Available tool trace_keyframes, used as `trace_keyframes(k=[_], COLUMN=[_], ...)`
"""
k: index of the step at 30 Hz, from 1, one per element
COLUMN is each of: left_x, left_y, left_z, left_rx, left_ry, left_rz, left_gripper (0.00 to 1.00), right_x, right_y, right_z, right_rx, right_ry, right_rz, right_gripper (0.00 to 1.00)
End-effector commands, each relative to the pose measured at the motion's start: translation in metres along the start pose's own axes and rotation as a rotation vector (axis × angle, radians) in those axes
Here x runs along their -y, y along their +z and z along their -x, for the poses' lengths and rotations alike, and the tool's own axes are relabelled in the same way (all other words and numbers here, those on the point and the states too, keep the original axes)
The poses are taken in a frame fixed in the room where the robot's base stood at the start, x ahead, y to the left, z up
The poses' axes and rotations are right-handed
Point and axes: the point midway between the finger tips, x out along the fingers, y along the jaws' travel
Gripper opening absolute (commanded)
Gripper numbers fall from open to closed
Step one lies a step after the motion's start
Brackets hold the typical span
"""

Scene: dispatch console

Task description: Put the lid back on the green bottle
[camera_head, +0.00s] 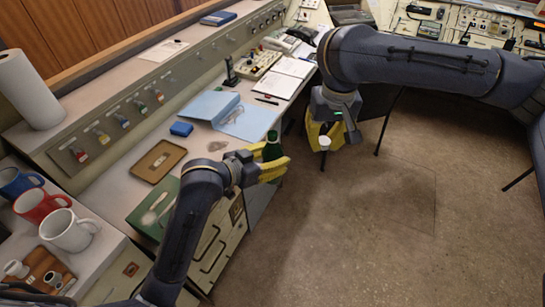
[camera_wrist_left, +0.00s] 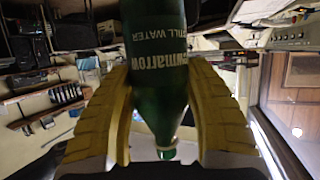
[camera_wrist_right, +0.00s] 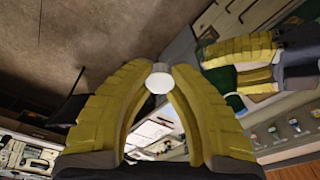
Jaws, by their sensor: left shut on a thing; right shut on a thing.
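My left gripper (camera_head: 272,165) is shut on the green bottle (camera_head: 271,149), held in the air beyond the console's front edge. In the left wrist view the labelled bottle (camera_wrist_left: 158,55) sits between the yellow fingers, and its neck shows no white lid. My right gripper (camera_head: 322,130) is shut on the small white lid (camera_head: 324,143), to the right of the bottle and apart from it. In the right wrist view the lid (camera_wrist_right: 158,82) is between the fingertips. That view also shows the bottle (camera_wrist_right: 223,79) and left gripper at the right.
Several mugs, one red (camera_head: 42,205), stand at the left. Open floor (camera_head: 380,210) lies right of the grippers.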

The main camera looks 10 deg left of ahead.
Motion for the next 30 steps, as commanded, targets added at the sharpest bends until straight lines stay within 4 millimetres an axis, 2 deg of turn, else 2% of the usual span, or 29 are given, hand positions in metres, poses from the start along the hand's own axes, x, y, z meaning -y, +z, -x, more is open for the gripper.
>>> trace_keyframes(k=[1,6,15,22,30], left_x=[0.000,0.000,0.000,0.000,0.000], left_y=[0.000,0.000,0.000,0.000,0.000], left_z=[0.000,0.000,0.000,0.000,0.000], left_rx=[-0.001,-0.001,-0.001,-0.001,-0.001], left_ry=[0.000,0.000,0.000,0.000,0.000], left_rz=[0.000,0.000,0.000,0.000,0.000], left_gripper=[0.03,0.03,0.03,0.03,0.03], right_x=[0.015,0.058,0.119,0.120,0.120], right_y=[-0.009,-0.030,-0.050,-0.052,-0.052], right_z=[0.009,0.035,0.063,0.063,0.062], right_rx=[-0.003,-0.003,-0.001,-0.001,-0.002], right_ry=[-0.003,-0.013,-0.034,-0.045,-0.047], right_rz=[0.025,0.117,0.286,0.387,0.409], right_gripper=[0.10,0.10,0.10,0.10,0.10])
